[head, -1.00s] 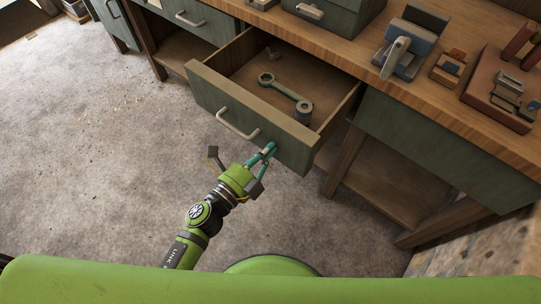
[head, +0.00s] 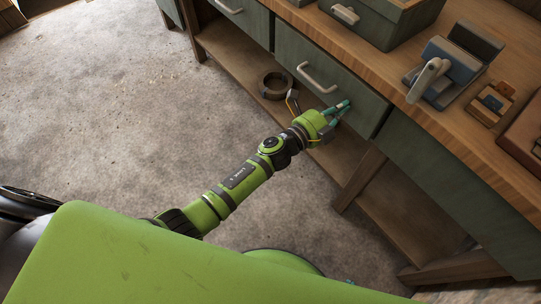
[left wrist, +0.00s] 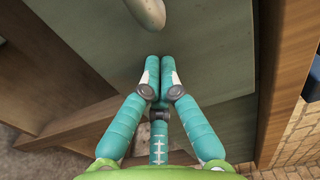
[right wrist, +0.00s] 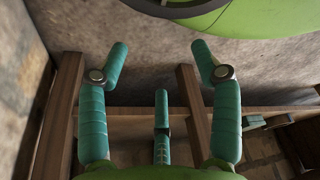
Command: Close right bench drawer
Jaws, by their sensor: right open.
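The right bench drawer has a grey-green front (head: 352,88) with a pale bar handle (head: 317,78). Its front sits flush or nearly flush under the bench top, and its inside is hidden. My left gripper (head: 344,106) is at the lower right part of this front, right of and below the handle. In the left wrist view its teal fingertips (left wrist: 159,62) are together, with nothing between them, against or very close to the green front (left wrist: 205,50). The handle end (left wrist: 147,12) shows above them. My right gripper (right wrist: 160,62) is open and empty in its wrist view.
The wooden bench top (head: 400,75) carries a blue-grey vise-like tool (head: 450,68), a green box (head: 385,22) and small blocks. A dark ring (head: 275,86) lies on the lower shelf (head: 240,65). Bench legs (head: 358,180) stand below. The floor at left is clear.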

